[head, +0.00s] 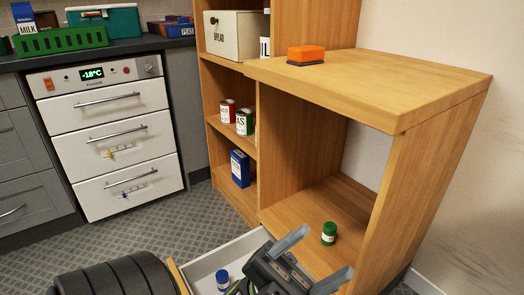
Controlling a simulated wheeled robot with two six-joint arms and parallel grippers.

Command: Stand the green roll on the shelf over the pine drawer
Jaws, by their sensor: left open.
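The green roll (329,233), a small green cylinder with a pale band, stands upright on the shelf (290,215) inside the open pine compartment. The pine drawer (205,266) below that shelf is pulled out, showing its white inside. My left gripper (327,251) is over the drawer at the front of the shelf. Its two grey fingers are spread and empty, pointing towards the roll, which is apart from them. Part of the drawer is hidden behind my gripper. My right gripper is not in view.
A blue-capped small container (222,279) is in the drawer. An orange block (306,54) lies on the pine top (400,85). Cans (244,122) and a blue box (240,168) stand in the left shelves. A white drawer freezer (110,135) is at left. The shelf around the roll is clear.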

